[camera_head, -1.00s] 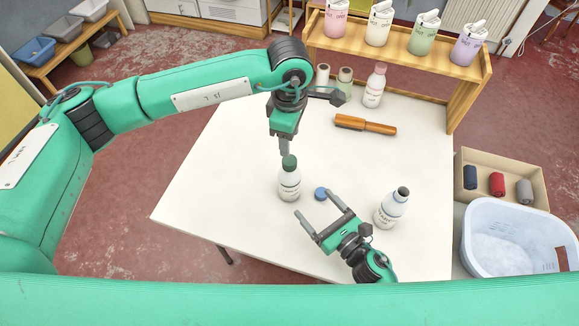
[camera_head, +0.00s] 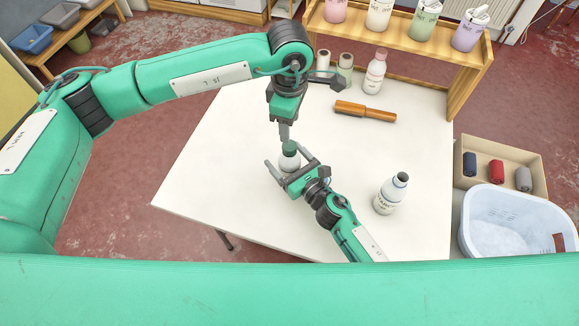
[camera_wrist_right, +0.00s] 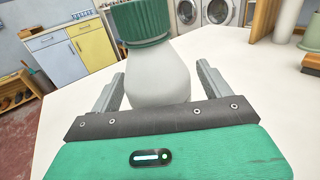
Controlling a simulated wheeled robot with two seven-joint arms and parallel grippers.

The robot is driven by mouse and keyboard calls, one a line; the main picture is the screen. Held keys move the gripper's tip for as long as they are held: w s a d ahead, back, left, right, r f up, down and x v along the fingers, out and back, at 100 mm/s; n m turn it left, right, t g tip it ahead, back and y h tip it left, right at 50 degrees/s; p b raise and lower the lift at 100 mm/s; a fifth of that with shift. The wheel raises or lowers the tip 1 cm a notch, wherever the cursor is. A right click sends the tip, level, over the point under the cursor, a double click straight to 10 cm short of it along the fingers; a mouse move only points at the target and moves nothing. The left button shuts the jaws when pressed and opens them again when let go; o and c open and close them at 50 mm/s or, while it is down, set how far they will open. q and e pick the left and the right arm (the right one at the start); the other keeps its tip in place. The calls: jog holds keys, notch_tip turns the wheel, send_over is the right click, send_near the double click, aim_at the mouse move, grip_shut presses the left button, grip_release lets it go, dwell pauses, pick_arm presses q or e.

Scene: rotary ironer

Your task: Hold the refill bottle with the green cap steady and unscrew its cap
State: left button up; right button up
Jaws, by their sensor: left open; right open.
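The refill bottle (camera_head: 288,163) with the green cap (camera_head: 289,147) stands upright on the table. Its white body (camera_wrist_right: 158,80) and ribbed green cap (camera_wrist_right: 138,22) show large in the right wrist view. My right gripper (camera_head: 287,157) is open, with one finger on each side of the bottle; in the right wrist view a gap shows between the body and each finger (camera_wrist_right: 160,88). My left gripper (camera_head: 285,134) is open, pointing down right at the green cap; its fingers overlap in this view, so I cannot tell whether they touch the cap.
An orange-brown wooden tool (camera_head: 365,111), a pink-capped bottle (camera_head: 374,72) and two other containers are farther back. A wooden shelf (camera_head: 455,80) stands behind.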

aim_at(290, 145)
jog(key=shift+w+a, duration=0.15)
grip_shut()
pick_arm(q)
jog(key=m, duration=2.2)
jog(key=shift+s+f+m, duration=0.1)
jog(key=shift+f+m, duration=0.2)
jog(key=shift+f, duration=3.7)
